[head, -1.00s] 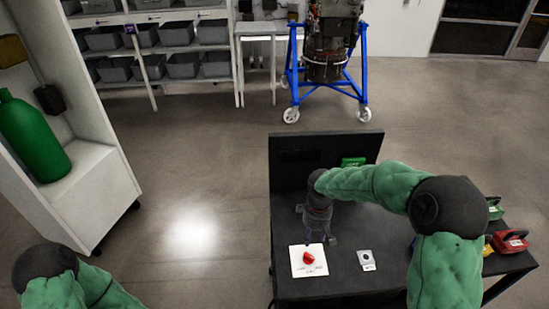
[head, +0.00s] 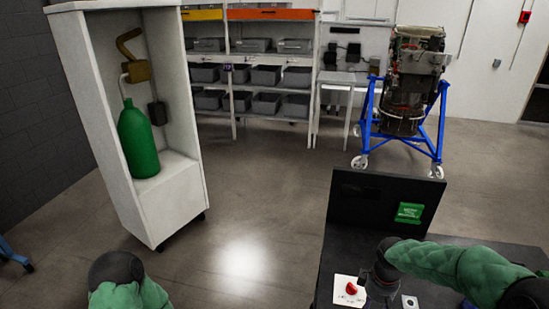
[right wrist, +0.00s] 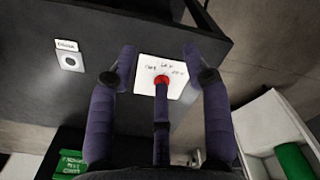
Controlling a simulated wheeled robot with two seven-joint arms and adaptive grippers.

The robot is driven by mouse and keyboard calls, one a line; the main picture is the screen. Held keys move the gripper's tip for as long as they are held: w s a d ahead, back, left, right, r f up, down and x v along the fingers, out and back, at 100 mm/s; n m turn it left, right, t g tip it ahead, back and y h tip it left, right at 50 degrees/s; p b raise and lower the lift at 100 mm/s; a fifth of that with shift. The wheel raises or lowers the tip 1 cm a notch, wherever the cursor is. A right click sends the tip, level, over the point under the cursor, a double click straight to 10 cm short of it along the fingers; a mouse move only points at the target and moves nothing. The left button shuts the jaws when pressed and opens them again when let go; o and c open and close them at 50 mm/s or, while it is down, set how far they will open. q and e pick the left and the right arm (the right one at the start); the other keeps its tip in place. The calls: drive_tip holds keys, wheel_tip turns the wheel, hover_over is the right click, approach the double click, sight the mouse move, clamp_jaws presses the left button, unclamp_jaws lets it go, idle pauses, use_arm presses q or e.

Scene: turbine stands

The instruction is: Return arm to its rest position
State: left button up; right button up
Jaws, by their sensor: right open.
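My right arm (head: 450,268) reaches in from the right over a black workbench. My right gripper (head: 376,290) hangs at the right of a white card (head: 341,295) with a red knob (head: 351,288) on it. In the right wrist view, the dark fingers of my right gripper (right wrist: 160,68) are spread apart and hold nothing. The red knob (right wrist: 162,79) and the white card (right wrist: 173,65) show beyond them, between the fingertips. Part of my left arm (head: 122,283) shows at the bottom left; its gripper is out of view.
A black upright panel (head: 365,208) with a green label (head: 409,212) rises at the bench's back. A small plate (head: 409,302) lies right of the card. A white cabinet (head: 160,215) holds a green cylinder (head: 138,140). An engine on a blue stand (head: 425,138) is behind. Floor between is clear.

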drive_tip(key=s+a+f+m+y, duration=0.2)
drive_tip(key=s+a+f, duration=0.1)
drive_tip(key=a+f, duration=0.4)
drive_tip(key=s+a+f+m+y, duration=0.1)
drive_tip(key=s+a+f, duration=0.3)
drive_tip(key=f, duration=0.5)
drive_tip(key=s+a+f+m+y+b, duration=0.1)
drive_tip(key=s+a+f+m, duration=0.4)
drive_tip(key=s+a+f, duration=0.2)
drive_tip(key=s+f, duration=0.2)
drive_tip(key=s, duration=0.1)
drive_tip(key=shift+s+a+m, duration=0.25)
drive_tip(key=shift+m, duration=0.15)
drive_tip(key=shift+f, duration=0.1)
drive_tip(key=shift+c, duration=1)
drive_tip(key=shift+w, duration=0.1)
